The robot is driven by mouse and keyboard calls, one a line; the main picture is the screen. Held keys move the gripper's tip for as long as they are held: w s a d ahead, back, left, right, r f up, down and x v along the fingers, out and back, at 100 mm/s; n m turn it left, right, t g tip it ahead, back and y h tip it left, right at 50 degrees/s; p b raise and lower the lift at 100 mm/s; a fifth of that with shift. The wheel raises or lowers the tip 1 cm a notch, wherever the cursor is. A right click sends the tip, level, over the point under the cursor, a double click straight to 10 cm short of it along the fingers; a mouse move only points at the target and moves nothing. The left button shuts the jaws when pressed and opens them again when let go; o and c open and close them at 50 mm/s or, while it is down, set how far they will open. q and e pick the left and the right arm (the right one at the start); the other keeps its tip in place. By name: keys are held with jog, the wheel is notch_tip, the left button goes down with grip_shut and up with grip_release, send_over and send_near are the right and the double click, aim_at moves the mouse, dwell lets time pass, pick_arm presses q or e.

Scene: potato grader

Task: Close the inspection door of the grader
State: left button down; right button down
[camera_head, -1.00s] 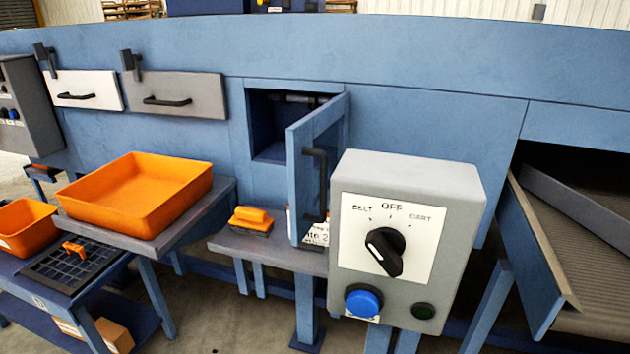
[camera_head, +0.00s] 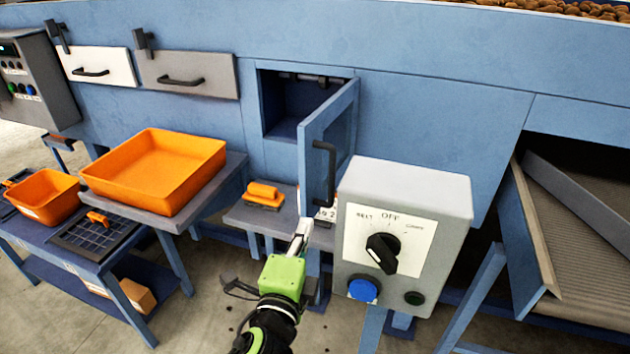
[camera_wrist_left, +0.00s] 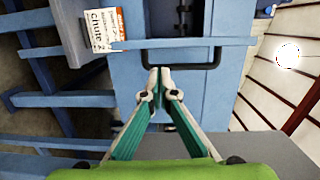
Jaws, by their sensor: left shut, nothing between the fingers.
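The inspection door (camera_head: 328,150) is a blue panel standing open, hinged on the right side of a dark square opening (camera_head: 289,104) in the grader. Its black bar handle (camera_head: 325,172) is on the outer face. My left gripper (camera_head: 303,226) is shut and empty, just below the door and its handle. In the left wrist view the door (camera_wrist_left: 186,21) is ahead of the gripper (camera_wrist_left: 159,72), and the handle (camera_wrist_left: 183,66) lies close beyond the fingertips. I cannot tell whether they touch. My right gripper is not in view.
A grey control box (camera_head: 405,197) with a knob stands close right of the door. A small shelf (camera_head: 246,215) with an orange-handled brush (camera_head: 263,194) is below the opening. An orange tray (camera_head: 155,170) and bin (camera_head: 45,196) are on the left. A chute label (camera_wrist_left: 103,28) shows in the wrist view.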

pick_arm(q)
notch_tip(320, 180, up, 2)
jog(key=p, duration=0.2)
send_near(314, 190)
jog(key=w+d+r, duration=0.2)
jog(key=w+r, duration=0.1)
jog(key=w, duration=0.2)
jog(key=shift+w+a+f+t, duration=0.1)
jog(key=shift+w+t, duration=0.2)
jog(key=shift+a, duration=0.1)
